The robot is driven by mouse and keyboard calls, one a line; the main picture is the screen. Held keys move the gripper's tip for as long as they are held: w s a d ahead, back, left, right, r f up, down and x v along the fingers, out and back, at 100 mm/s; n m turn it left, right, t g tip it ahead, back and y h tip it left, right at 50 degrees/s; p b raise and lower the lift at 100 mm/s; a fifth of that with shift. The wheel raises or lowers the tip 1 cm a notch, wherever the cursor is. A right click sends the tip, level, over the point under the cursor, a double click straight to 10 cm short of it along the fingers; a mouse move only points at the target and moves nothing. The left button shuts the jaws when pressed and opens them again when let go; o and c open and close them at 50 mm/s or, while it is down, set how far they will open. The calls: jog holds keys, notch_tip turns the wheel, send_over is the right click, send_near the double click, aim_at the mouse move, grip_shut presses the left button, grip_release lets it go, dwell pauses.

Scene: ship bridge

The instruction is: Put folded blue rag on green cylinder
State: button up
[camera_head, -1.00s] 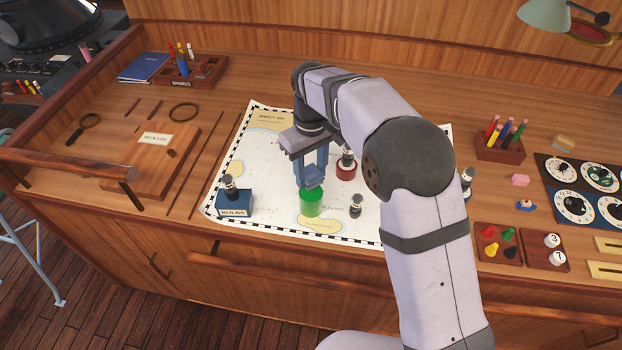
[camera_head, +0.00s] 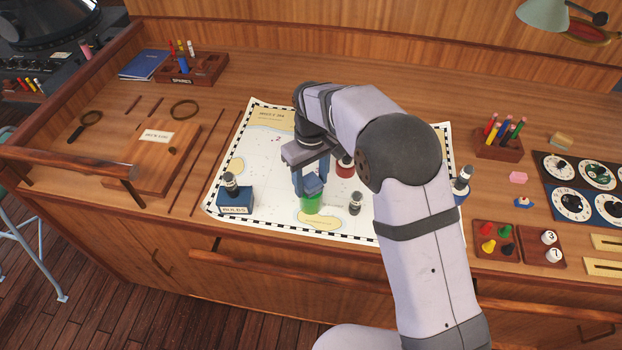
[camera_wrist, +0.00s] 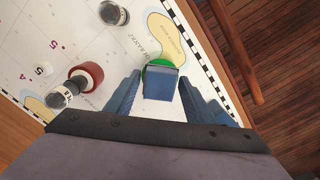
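The folded blue rag (camera_head: 314,185) sits on top of the green cylinder (camera_head: 311,204), which stands on the chart. In the wrist view the rag (camera_wrist: 161,83) covers much of the cylinder (camera_wrist: 158,65), whose green edge shows behind it. My gripper (camera_head: 310,184) is over the cylinder, pointing down, with its blue fingers apart on either side of the rag. In the wrist view small gaps seem to show between the fingers and the rag.
The chart (camera_head: 262,178) lies under the cylinder. A dark-topped stamp (camera_head: 355,203) stands close right of it, a red-based stamp (camera_head: 345,167) stands behind, and a blue box (camera_head: 235,200) with another stamp is at left. The desk's front edge is near.

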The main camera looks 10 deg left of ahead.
aim_at(311, 180)
jog(key=shift+o, duration=0.3)
notch_tip(311, 180, up, 12)
jog(key=b, duration=0.2)
jog(key=shift+r+b, duration=0.2)
jog(key=shift+b, duration=0.15)
jog(key=s+d+f+m, duration=0.2)
jog(key=s+d+f, duration=0.1)
jog(key=d, duration=0.5)
jog(key=s+d+f+m, duration=0.2)
jog(key=s+d+m, duration=0.15)
jog(key=d, duration=0.45)
jog(key=s+d+f+m, duration=0.1)
jog(key=s+d+f, duration=0.3)
jog(key=s, duration=0.3)
jog(key=s+d+f+m, duration=0.2)
jog(key=s+d, duration=0.3)
jog(key=s, duration=0.3)
jog(key=shift+f, duration=0.85)
jog(key=shift+m, duration=0.25)
